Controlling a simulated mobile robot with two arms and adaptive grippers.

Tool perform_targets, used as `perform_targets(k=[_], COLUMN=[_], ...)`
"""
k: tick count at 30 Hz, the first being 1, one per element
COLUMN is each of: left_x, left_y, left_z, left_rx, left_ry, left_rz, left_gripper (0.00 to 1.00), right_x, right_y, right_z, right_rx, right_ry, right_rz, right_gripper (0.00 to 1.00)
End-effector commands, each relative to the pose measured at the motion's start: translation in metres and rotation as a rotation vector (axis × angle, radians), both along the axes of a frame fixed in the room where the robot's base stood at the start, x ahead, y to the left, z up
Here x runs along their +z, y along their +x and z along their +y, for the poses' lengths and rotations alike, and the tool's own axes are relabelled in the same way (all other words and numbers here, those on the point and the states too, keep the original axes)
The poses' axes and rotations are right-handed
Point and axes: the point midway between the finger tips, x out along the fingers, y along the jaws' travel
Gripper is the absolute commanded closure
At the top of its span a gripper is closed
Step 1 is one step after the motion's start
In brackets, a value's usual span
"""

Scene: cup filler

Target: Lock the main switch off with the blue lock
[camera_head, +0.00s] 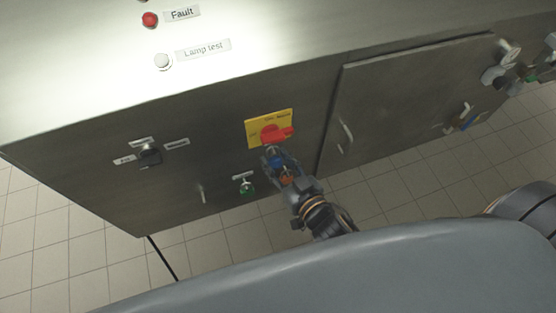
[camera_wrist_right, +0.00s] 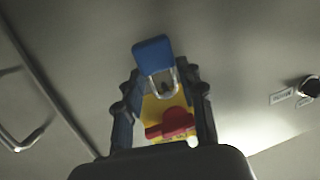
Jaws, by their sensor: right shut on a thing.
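The main switch is a red rotary handle (camera_head: 272,133) on a yellow plate (camera_head: 254,130) on the cabinet front. The red handle (camera_wrist_right: 171,124) and part of the yellow plate (camera_wrist_right: 153,104) also show in the right wrist view. My right gripper (camera_head: 279,161) is just below the switch, shut on the blue lock (camera_head: 275,158). In the right wrist view the lock's blue body (camera_wrist_right: 152,52) is at the fingertips, its metal shackle lying over the yellow plate. I cannot tell whether the shackle passes through the switch. My left gripper is not in view.
A cabinet door (camera_head: 410,105) with a handle (camera_head: 346,137) is to the right. Valve-like fittings (camera_head: 500,70) stick out at the far right. Tiled floor lies below.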

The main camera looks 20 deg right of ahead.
Motion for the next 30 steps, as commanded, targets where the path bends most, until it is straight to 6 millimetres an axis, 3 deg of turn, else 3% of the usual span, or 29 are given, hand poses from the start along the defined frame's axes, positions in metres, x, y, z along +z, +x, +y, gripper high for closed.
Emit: perform_targets(k=[3, 4, 7, 8, 20, 30], left_x=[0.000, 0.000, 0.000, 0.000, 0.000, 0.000], left_y=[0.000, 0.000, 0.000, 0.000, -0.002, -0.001], left_z=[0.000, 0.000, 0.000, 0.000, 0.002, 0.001], left_rx=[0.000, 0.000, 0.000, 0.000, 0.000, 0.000], left_ry=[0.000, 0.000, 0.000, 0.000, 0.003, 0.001], left_rz=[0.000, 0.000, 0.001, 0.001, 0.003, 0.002], left_gripper=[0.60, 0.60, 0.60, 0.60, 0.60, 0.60], right_x=[0.001, 0.001, 0.000, 0.000, 0.000, 0.012], right_y=[0.000, 0.000, 0.000, 0.000, -0.006, -0.062], right_z=[0.000, 0.000, 0.000, 0.000, -0.001, -0.014], right_rx=[0.000, 0.000, 0.000, 0.000, 0.000, -0.001], right_ry=[0.000, 0.000, 0.000, 0.000, 0.001, 0.002], right_rz=[-0.001, -0.001, -0.001, -0.001, 0.002, 0.006], right_gripper=[0.96, 0.57, 0.37, 0.35, 0.35, 0.35])
